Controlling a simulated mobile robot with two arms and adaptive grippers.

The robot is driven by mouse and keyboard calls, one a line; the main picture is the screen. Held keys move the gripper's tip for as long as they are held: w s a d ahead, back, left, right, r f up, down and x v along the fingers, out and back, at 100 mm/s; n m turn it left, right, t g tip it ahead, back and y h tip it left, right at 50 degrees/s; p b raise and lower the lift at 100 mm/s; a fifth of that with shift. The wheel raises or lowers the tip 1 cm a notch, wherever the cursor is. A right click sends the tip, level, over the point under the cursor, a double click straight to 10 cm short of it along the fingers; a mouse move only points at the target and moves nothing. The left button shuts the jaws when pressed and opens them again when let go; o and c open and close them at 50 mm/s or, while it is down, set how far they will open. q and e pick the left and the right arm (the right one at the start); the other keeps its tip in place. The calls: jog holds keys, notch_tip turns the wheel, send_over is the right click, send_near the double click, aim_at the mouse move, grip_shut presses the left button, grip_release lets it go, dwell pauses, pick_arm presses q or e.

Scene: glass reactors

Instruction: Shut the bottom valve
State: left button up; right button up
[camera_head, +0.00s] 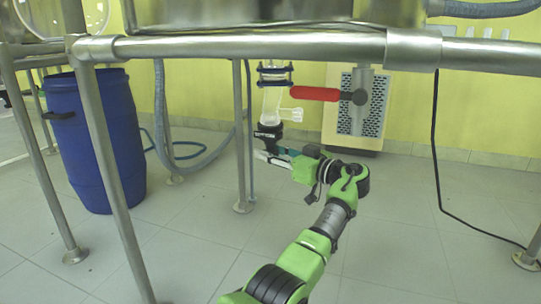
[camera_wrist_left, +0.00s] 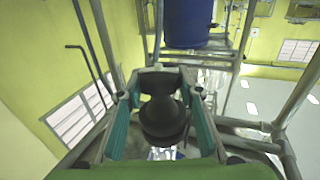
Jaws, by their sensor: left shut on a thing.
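The bottom valve is a clear glass piece (camera_head: 272,104) hanging under the vessel, with a small white side stub (camera_head: 291,115) and a black lower end (camera_head: 268,133). My left gripper (camera_head: 266,152) is at that black lower end, reaching it from the lower right. In the left wrist view, the black rounded part (camera_wrist_left: 163,118) sits between the two teal-sided fingers of the left gripper (camera_wrist_left: 160,98), which are shut on it. The exact finger contact is partly hidden. My right gripper is in neither view.
A red lever handle (camera_head: 314,93) on a metal pipe is close to the right of the valve. A steel frame bar (camera_head: 250,45) crosses above, with legs (camera_head: 108,165) at left. A blue drum (camera_head: 97,140) stands at left. The floor between is mostly clear.

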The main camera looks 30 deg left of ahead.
pick_arm(q)
jog(key=shift+a+r, duration=0.1)
dwell(0.4)
jog(key=o, duration=1.1)
jog(key=d, duration=0.4)
jog(key=s+d, duration=0.1)
jog(key=d, duration=0.7)
jog(key=shift+s, duration=0.15)
